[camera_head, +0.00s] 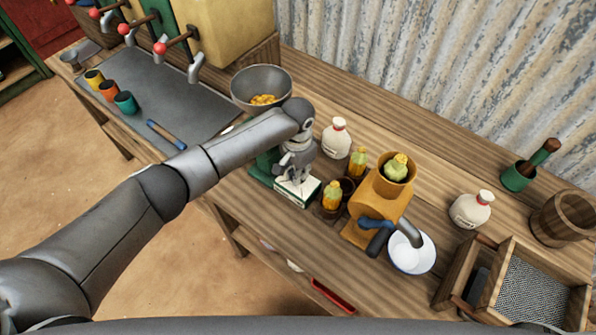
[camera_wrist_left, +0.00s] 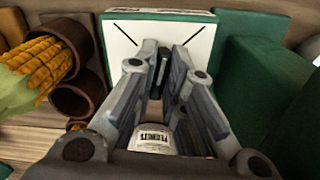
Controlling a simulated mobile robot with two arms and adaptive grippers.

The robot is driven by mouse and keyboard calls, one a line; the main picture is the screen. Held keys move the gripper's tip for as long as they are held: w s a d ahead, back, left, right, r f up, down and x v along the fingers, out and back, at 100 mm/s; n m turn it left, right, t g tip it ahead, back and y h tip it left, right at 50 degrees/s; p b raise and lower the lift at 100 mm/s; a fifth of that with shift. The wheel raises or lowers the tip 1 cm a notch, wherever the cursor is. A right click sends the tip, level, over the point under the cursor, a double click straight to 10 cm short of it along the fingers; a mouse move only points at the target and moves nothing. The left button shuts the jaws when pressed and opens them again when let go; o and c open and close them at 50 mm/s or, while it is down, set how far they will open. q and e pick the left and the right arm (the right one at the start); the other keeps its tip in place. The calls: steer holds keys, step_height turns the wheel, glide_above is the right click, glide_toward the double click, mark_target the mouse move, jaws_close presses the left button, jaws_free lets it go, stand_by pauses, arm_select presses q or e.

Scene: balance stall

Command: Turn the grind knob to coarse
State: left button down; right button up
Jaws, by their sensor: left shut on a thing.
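A green unit with a white dial plate (camera_head: 297,190) stands at the front edge of the bench. The white plate also shows in the left wrist view (camera_wrist_left: 195,30), with slanted black marks. My left gripper (camera_head: 297,175) reaches down in front of the plate. In the left wrist view its fingers (camera_wrist_left: 160,78) are shut on a dark knob (camera_wrist_left: 163,62) standing out from the plate. The fingers hide much of the knob, and I cannot tell which mark it points to. My right gripper is not in view.
An orange grinder (camera_head: 364,201) with a blue-handled crank and a white bowl (camera_head: 425,255) stand to the right. Corn cobs in brown cups (camera_head: 332,207) stand close beside the unit. A metal bowl (camera_head: 247,88) and white jar (camera_head: 337,141) are behind.

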arm_select(q)
steer(key=shift+m, duration=0.6)
steer(key=c, duration=1.5)
jaws_free()
step_height(320, 180, up, 7)
steer(key=shift+r, duration=0.2)
